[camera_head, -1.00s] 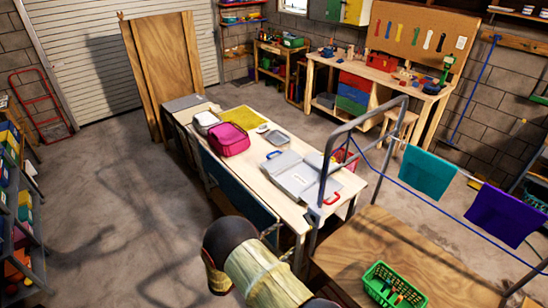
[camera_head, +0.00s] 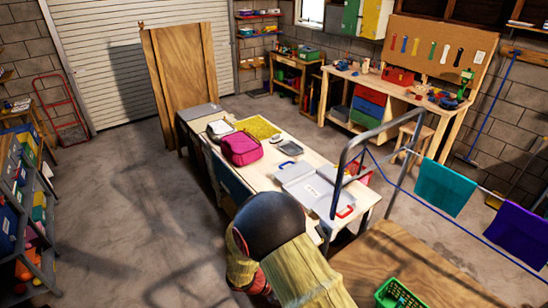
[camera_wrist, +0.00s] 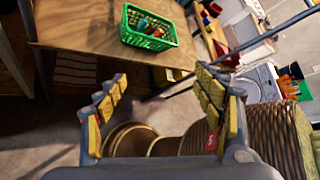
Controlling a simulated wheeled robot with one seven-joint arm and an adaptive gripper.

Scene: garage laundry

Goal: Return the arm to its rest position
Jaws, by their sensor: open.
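My gripper (camera_wrist: 165,105) is open in the wrist view, its two yellow-padded fingers spread wide with nothing between them. Beyond the fingers are the concrete floor and a wooden table (camera_wrist: 75,25). My arm (camera_head: 285,245) rises at the bottom middle of the head view, in front of the near end of the long white table. The gripper itself does not show in the head view.
A green basket (camera_head: 398,294) with small items stands on the wooden table (camera_head: 400,250); it also shows in the wrist view (camera_wrist: 148,27). The long table (camera_head: 262,176) carries a pink bag (camera_head: 241,149) and an open grey case (camera_head: 310,185). A metal rail (camera_head: 343,170) stands nearby.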

